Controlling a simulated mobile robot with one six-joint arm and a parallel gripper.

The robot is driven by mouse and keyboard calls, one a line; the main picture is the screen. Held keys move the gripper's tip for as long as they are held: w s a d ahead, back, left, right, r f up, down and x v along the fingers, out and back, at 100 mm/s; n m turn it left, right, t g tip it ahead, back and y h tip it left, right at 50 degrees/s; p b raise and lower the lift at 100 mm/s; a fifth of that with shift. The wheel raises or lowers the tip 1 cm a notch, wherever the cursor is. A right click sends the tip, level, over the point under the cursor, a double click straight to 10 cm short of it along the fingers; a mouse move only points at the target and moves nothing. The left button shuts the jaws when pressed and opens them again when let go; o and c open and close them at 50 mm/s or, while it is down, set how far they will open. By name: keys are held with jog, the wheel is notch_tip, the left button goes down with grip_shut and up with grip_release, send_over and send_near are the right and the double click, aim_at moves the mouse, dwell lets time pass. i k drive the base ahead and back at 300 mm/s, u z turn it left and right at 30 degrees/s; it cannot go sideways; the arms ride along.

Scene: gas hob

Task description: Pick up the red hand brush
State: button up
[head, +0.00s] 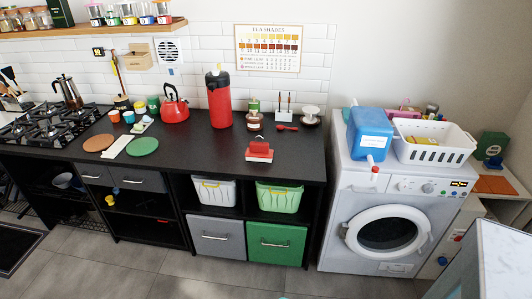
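A red block-shaped thing (259,150) with a raised handle on top and a pale lower edge sits on the black counter near its front edge, right of the middle. It looks like the red hand brush, but it is small in the picture. Nothing touches it from above. A small red spoon-like thing (288,128) lies on the counter behind it and to the right. My gripper is not in the head view.
A red and black flask (218,102) and a red kettle (175,108) stand behind and left on the counter (205,152). A washing machine (391,218) with a blue canister (369,132) and white basket (434,143) stands right. The counter around the red block is mostly clear.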

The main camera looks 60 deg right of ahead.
aim_at(257, 151)
jog(key=i, duration=1)
jog(key=z, duration=0.05)
